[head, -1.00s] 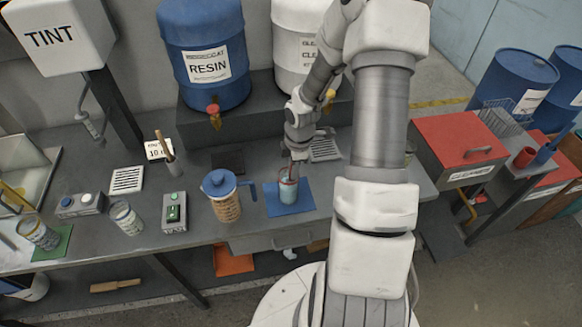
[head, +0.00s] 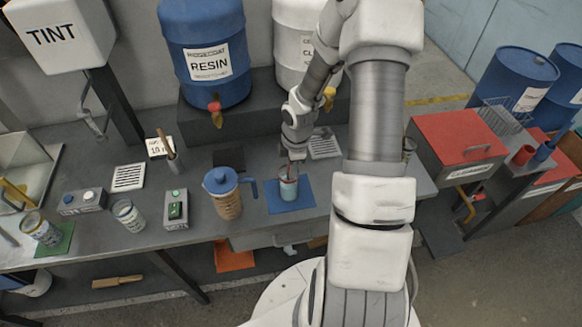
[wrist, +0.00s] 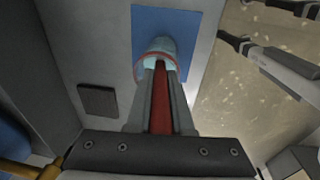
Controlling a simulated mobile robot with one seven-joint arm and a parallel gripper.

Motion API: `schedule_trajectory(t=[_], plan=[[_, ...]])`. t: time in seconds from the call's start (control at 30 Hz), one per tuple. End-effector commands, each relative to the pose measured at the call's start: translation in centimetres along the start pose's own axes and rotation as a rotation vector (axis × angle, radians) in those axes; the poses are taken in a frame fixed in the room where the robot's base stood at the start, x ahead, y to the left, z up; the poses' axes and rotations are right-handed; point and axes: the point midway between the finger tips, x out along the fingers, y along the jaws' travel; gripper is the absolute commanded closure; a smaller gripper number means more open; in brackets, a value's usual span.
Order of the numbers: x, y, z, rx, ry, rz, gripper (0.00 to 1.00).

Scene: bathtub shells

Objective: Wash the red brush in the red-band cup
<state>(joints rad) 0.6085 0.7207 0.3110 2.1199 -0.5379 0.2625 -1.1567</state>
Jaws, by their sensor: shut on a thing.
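In the wrist view my gripper (wrist: 161,100) is shut on the red brush (wrist: 160,108), whose red handle lies between the fingers. The brush's lower end goes into the mouth of the cup (wrist: 160,50). Its bristles are hidden by the cup and fingers.
A blue-lidded jug (head: 224,194) stands left of the mat, its handle towards it. The RESIN drum (head: 207,55) is behind. A red-lidded box (head: 455,143) is at the right.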

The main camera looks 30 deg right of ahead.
Motion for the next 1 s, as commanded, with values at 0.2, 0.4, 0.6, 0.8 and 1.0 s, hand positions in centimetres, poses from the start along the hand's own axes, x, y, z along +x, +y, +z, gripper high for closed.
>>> schedule_trajectory(t=[0.2,0.4,0.6,0.8,1.0], plan=[[-0.9,0.1,0.0,0.000,0.000,0.001,1.00],[-2.6,0.1,0.0,0.001,0.000,0.002,1.00],[-4.0,0.1,0.1,0.003,0.000,0.003,1.00],[-5.6,0.1,0.1,0.001,0.000,0.003,1.00],[-7.2,0.1,0.1,0.002,0.000,0.002,1.00]])
